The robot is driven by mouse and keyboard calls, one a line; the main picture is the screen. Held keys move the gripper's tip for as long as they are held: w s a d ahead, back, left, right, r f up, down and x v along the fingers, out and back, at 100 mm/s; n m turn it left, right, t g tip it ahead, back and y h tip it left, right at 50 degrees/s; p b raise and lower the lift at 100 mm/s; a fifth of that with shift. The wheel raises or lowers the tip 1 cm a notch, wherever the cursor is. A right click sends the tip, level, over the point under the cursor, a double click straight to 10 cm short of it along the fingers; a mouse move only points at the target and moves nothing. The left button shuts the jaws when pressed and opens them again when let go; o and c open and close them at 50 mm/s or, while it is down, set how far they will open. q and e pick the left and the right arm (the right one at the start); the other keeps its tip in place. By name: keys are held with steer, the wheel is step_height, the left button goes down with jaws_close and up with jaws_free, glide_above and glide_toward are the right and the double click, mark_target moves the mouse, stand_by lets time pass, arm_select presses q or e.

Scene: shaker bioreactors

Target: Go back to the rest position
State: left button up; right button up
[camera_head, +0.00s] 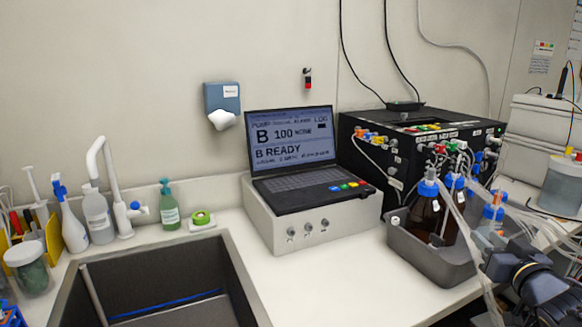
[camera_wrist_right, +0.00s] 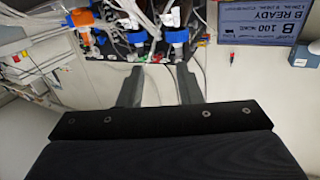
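My right gripper (camera_head: 500,256) is at the lower right of the head view, at the right end of the grey tray (camera_head: 424,262) with brown bottles. In the right wrist view my right gripper (camera_wrist_right: 158,82) shows two dark fingers spread apart. Nothing is held between them; only pale background shows in the gap. Blue-capped bottle tops (camera_wrist_right: 136,38) and tubing lie beyond the fingertips. My left gripper is in neither view.
A laptop (camera_head: 292,150) reading "B READY" sits on a white box (camera_head: 320,222). A black unit (camera_head: 410,150) with coloured connectors stands behind the tray. A sink (camera_head: 238,285) is at the left. Clear tubes hang around my right gripper. Bare counter lies in front of the box.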

steer(key=s+a+f+g+y+p, duration=0.1)
steer(key=s+a+f+g, duration=0.2)
steer(key=s+a, duration=0.4)
steer(key=s+a+f+g+y+p, duration=0.1)
steer(key=s+a+g, duration=0.4)
steer(key=s, duration=0.6)
steer(key=s+a+f+g+y+p, duration=0.2)
steer(key=s+a+f, duration=0.4)
steer(key=s+a, duration=0.3)
steer(key=shift+s+a+g, duration=0.35)
steer(key=shift+a+g, duration=0.2)
steer(key=shift+g, duration=0.35)
